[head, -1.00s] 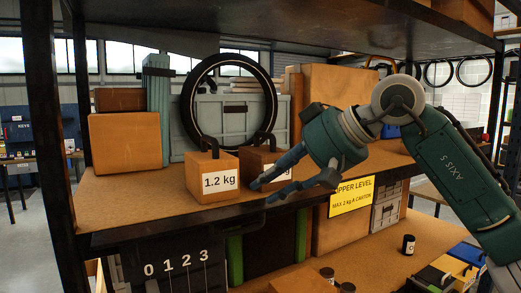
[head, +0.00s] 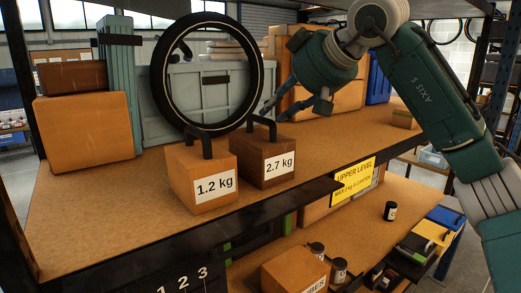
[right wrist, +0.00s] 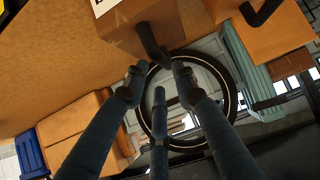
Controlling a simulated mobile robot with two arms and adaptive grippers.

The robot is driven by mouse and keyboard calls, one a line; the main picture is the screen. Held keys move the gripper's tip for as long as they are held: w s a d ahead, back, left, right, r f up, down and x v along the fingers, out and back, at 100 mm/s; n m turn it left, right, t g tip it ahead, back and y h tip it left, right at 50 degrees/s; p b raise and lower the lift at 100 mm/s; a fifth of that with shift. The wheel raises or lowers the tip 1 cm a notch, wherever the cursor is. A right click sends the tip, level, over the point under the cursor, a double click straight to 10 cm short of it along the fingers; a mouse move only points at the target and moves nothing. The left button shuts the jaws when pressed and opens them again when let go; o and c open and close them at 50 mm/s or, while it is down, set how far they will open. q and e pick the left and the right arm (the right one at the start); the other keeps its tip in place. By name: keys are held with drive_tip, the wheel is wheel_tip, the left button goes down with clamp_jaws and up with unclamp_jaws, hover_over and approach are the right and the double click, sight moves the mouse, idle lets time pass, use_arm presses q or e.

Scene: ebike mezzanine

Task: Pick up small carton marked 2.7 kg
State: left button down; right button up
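The small brown carton marked 2.7 kg (head: 264,164) stands upright on the upper shelf, with a dark handle (head: 262,125) on top. The lighter carton marked 1.2 kg (head: 200,178) stands just left of it. My right gripper (head: 294,106) is behind and above the 2.7 kg carton, fingers spread. In the right wrist view the brown carton (right wrist: 165,22) is at the top, and its handle points down between the open fingertips (right wrist: 156,80). The fingers do not look closed on the handle. My left gripper is not in view.
A black tyre (head: 160,78) and a grey-green crate (head: 235,82) stand behind the cartons. A large orange box (head: 85,135) is at left. A yellow sign (head: 353,183) reads upper level, with a carton weight limit.

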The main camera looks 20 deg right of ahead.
sight(263, 118)
drive_tip(key=p+x, duration=0.2)
drive_tip(key=x, duration=0.3)
drive_tip(key=shift+w+a+f, duration=0.1)
drive_tip(key=shift+w+a, duration=0.05)
drive_tip(key=shift+w, duration=0.1)
drive_tip(key=shift+w+f, duration=0.25)
drive_tip(key=shift+f, duration=0.1)
